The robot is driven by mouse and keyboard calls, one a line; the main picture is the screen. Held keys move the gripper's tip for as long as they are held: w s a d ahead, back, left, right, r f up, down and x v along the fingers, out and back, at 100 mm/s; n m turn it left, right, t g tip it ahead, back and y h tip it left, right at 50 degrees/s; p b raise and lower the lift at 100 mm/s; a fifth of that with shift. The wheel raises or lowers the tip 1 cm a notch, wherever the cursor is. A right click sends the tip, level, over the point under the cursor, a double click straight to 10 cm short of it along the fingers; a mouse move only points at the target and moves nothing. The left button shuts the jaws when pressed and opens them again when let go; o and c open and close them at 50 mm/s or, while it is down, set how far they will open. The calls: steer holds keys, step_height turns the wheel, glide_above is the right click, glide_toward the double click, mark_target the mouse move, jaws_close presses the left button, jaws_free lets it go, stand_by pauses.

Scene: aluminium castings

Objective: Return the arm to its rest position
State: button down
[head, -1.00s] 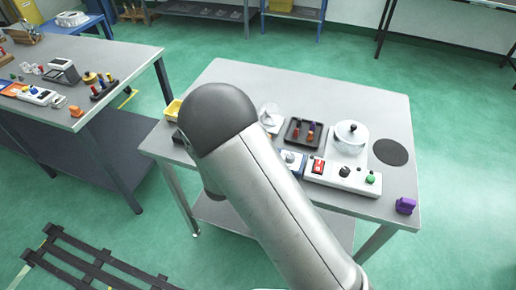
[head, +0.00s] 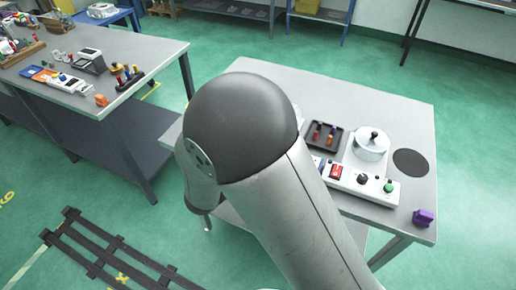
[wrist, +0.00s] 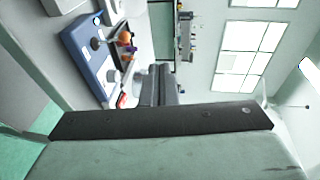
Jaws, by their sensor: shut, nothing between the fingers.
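My arm (head: 290,200) fills the middle of the head view, with its dark rounded joint (head: 240,125) in front of the left part of the near table. My gripper's fingers (wrist: 160,85) show in the wrist view as a dark, narrow pair beyond the hand's body. They are together with nothing between them. The gripper is hidden behind the arm in the head view.
The near table (head: 400,107) holds a dark tray (head: 325,136), a lidded pot (head: 371,144), a white control box (head: 361,182) and a purple block (head: 424,218). A second table (head: 150,50) stands left. A black floor rack (head: 110,250) lies front left. Green floor lies between.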

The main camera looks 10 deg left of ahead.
steer(key=s+d+r+m+g+h, duration=0.25)
steer(key=d+m+g, duration=0.25)
steer(key=d+m, duration=0.45)
steer(key=s+d+r+m+g+h, duration=0.1)
steer(key=s+d+m+g, duration=0.3)
steer(key=d+m, duration=0.55)
steer(key=s+d+r+m+g+y, duration=0.1)
steer(key=s+m+y, duration=0.4)
steer(key=m, duration=1)
steer(key=s+d+r+m+g+y, duration=0.1)
steer(key=s+d+m+g+y, duration=0.2)
steer(key=m, duration=1.2)
steer(key=s+y, duration=0.3)
steer(key=s, duration=0.1)
steer(key=shift+s, duration=0.35)
